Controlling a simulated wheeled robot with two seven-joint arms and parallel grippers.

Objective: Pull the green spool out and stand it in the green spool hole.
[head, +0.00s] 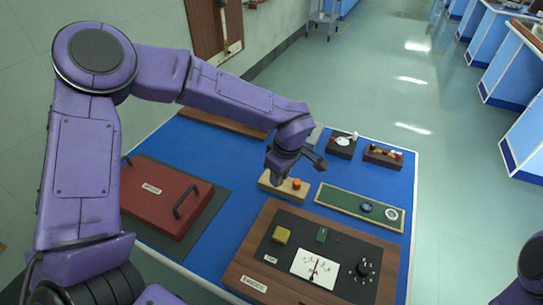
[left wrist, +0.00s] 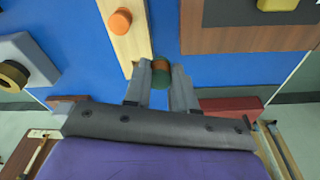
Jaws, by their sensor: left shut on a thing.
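A light wooden block (head: 270,187) lies on the blue bench top, with an orange spool (head: 297,183) standing in its right end. My left gripper (head: 278,172) is over the block's left part, pointing down. In the left wrist view, its fingers are shut on the green spool (left wrist: 161,75), beside the end of the block (left wrist: 128,38). I cannot tell whether the spool is still seated in the block. In the head view, the gripper hides it. A green-topped tray (head: 340,201) to the right holds a blue spool (head: 366,207) and a white ring (head: 391,213). My right gripper is out of view.
A red case (head: 160,192) with a black handle is at the left. A wooden instrument panel (head: 252,262) with a yellow knob, meter and dial is in front. Two small dark boxes (head: 342,146) (head: 383,155) stand behind the tray. Blue bench between block and tray is clear.

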